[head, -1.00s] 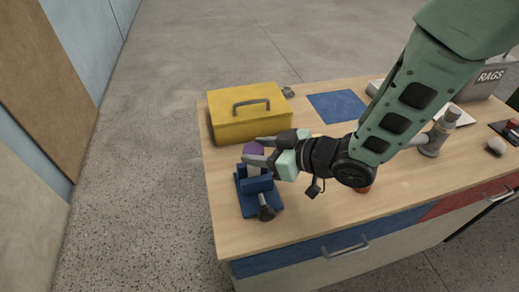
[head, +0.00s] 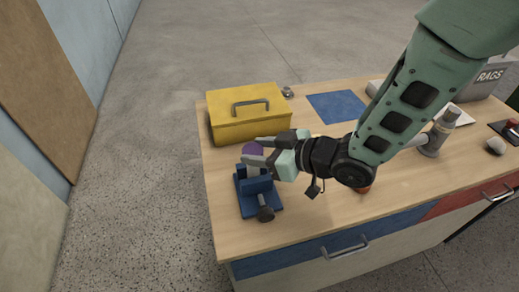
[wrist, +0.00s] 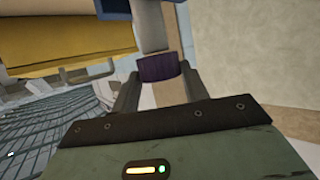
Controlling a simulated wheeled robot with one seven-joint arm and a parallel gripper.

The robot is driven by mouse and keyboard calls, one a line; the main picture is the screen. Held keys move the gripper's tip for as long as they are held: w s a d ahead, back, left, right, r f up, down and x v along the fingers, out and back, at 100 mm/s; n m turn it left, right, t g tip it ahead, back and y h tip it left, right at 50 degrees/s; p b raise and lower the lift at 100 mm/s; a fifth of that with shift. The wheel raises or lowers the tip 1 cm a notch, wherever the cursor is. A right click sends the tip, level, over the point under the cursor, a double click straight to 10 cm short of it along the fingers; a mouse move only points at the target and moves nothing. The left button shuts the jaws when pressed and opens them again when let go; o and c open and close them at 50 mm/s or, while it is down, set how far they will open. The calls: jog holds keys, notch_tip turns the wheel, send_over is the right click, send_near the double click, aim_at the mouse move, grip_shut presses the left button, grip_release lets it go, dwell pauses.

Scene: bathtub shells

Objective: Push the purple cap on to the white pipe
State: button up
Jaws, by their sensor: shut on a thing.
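The purple cap (head: 253,149) is between the fingers of my gripper (head: 259,150), which is shut on it. In the wrist view the purple cap (wrist: 158,67) sits between the two fingertips (wrist: 159,82). The white pipe (wrist: 151,25) lines up with the cap and appears to meet its end. How far the cap is over the pipe, I cannot tell. The pipe stands upright in a blue vise (head: 262,203) on the table, and my fingers partly hide it in the head view.
A yellow toolbox (head: 247,121) stands close behind the vise. A blue mat (head: 337,105) lies at the back of the wooden table (head: 305,215). A grey can-like object (head: 437,136) and a grey RAGS box (head: 480,84) are at the right.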

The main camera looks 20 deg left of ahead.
jog(key=shift+f+b, duration=1.05)
jog(key=shift+b, duration=0.05)
dwell(0.7)
jog(key=o, duration=1.5)
jog(key=shift+r+p, duration=2.3)
jog(key=shift+r, duration=1.2)
